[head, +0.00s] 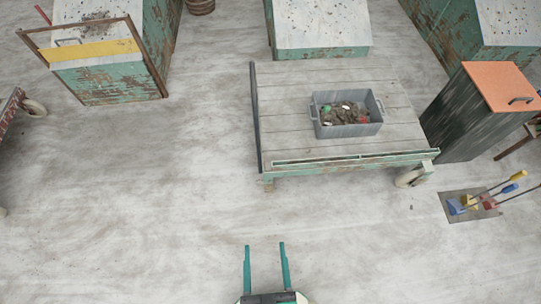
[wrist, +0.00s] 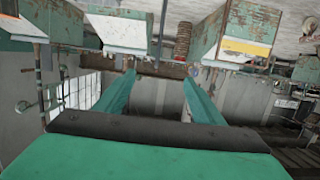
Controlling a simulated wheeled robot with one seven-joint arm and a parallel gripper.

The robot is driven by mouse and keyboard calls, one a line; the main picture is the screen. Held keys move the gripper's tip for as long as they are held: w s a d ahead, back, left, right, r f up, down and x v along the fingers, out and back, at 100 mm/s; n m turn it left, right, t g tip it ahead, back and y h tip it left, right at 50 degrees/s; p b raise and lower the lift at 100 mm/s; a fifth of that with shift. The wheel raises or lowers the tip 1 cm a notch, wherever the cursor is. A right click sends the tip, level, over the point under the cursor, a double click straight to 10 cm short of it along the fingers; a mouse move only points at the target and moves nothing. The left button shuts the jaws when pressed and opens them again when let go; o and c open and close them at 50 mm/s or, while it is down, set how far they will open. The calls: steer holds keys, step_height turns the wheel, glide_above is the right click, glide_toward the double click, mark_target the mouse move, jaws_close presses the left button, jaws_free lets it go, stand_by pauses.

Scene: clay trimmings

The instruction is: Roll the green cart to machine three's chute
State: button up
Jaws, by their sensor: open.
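The green cart (head: 285,105) stands ahead, right of centre in the head view. It has a grey plank deck, a worn green front edge, a dark rail on its left side and a pale caster at the front right. A grey crate (head: 348,130) of clay trimmings with red, green and white bits sits on its deck. My gripper (head: 265,246) is open and empty, short of the cart's front and apart from it. Its two green fingers also show in the wrist view (wrist: 158,88). Several worn green machines stand at the back; I see no numbers or clear chute.
A machine with a yellow band (head: 95,50) stands back left, another (head: 320,25) just behind the cart. A dark bin with an orange lid (head: 500,88) stands close right of the cart. Brushes on a mat (head: 470,212) lie at right. Floor at left and front is clear.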

steer(key=w+f, duration=0.8)
steer(key=f, duration=0.2)
steer(key=t, duration=0.3)
glide_toward(257, 134)
steer(key=shift+w+r, duration=0.15)
steer(key=shift+w, duration=2.6)
steer(key=shift+w+r, duration=0.1)
steer(key=shift+w, duration=2.7)
